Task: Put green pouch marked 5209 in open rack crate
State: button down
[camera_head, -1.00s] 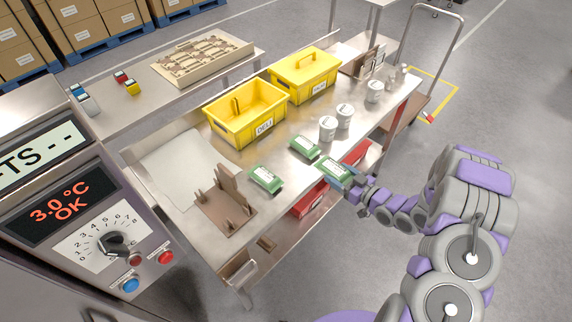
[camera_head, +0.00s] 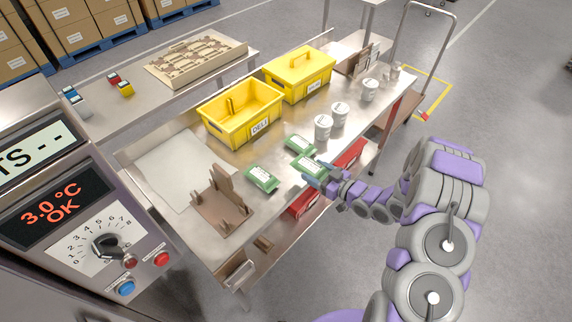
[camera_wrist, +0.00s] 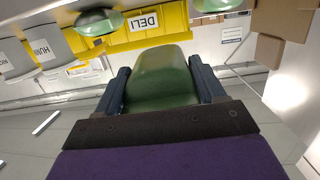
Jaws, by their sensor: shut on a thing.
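My gripper (camera_head: 318,176) is shut on a green pouch (camera_head: 308,166) at the table's front side. The held pouch also shows between the dark fingers in the wrist view (camera_wrist: 165,78). Two other green pouches with white labels lie on the steel table, one at left (camera_head: 261,179) and one behind (camera_head: 300,146). The pouch numbers are too small to read. An open yellow crate marked DELI (camera_head: 262,129) stands behind them. Red crates sit on the lower shelf, one at left (camera_head: 303,201) and one at right (camera_head: 350,156), partly hidden by the tabletop.
A lidded yellow crate (camera_head: 318,82) stands right of the DELI crate. White tubs (camera_head: 323,128) stand right of the pouches. A brown stand (camera_head: 222,207) is at the table's front left. A control panel (camera_head: 95,225) is at the near left.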

jog(key=b, duration=0.2)
send_over(286, 167)
jog(key=shift+s+d, duration=0.3)
jog(key=shift+w+a+f, duration=0.1)
jog(key=shift+a+f, duration=0.05)
jog(key=shift+f, duration=0.4)
jog(key=shift+w+a+f, duration=0.1)
jog(key=shift+f, duration=0.45)
jog(key=shift+d+f+b, duration=0.1)
jog(key=shift+f+b, duration=0.35)
jog(key=shift+f, duration=1.8)
jog(key=shift+c, duration=0.6)
grip_release()
jog(key=shift+a, duration=0.2)
jog(key=shift+f, duration=0.1)
jog(key=shift+w+f+b, duration=0.1)
jog(key=shift+f+b, duration=0.05)
jog(key=shift+b, duration=0.15)
jog(key=p+v, duration=0.3)
jog(key=v, duration=1.4)
jog(key=shift+s+p, duration=0.3)
jog(key=shift+s, duration=0.05)
